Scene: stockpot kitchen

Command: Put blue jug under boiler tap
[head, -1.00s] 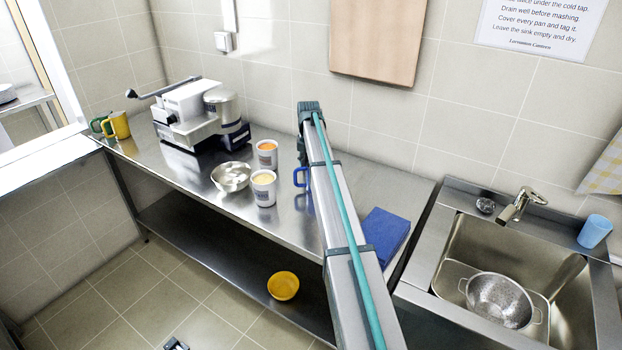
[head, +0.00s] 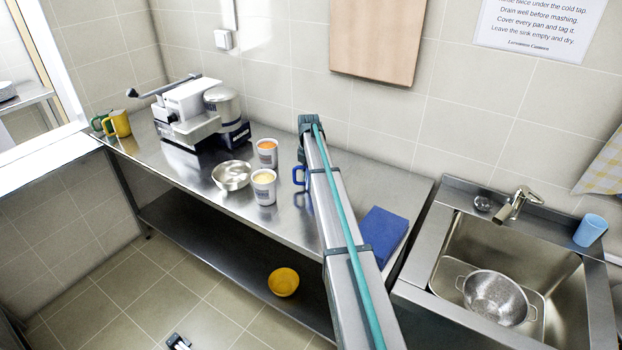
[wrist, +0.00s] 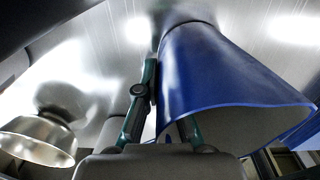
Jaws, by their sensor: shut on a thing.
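The blue jug (wrist: 215,75) fills the right half of the wrist view, its open rim facing the camera. My gripper (wrist: 168,110) is shut on the jug's wall, one finger outside it and the other running in past the rim. The inner fingertip is hidden by the wall. In the head view only the jug's blue handle (head: 298,175) shows, left of my arm; the arm hides the rest. Whether the jug touches the counter is not clear. I cannot make out a boiler tap in either view.
On the steel counter (head: 200,178) stand a metal bowl (head: 232,175), two white tubs (head: 264,190), a cranked machine (head: 190,110) and yellow and green mugs (head: 117,124). A blue box (head: 382,235) lies right of my arm. The sink (head: 530,250) holds a colander (head: 495,297).

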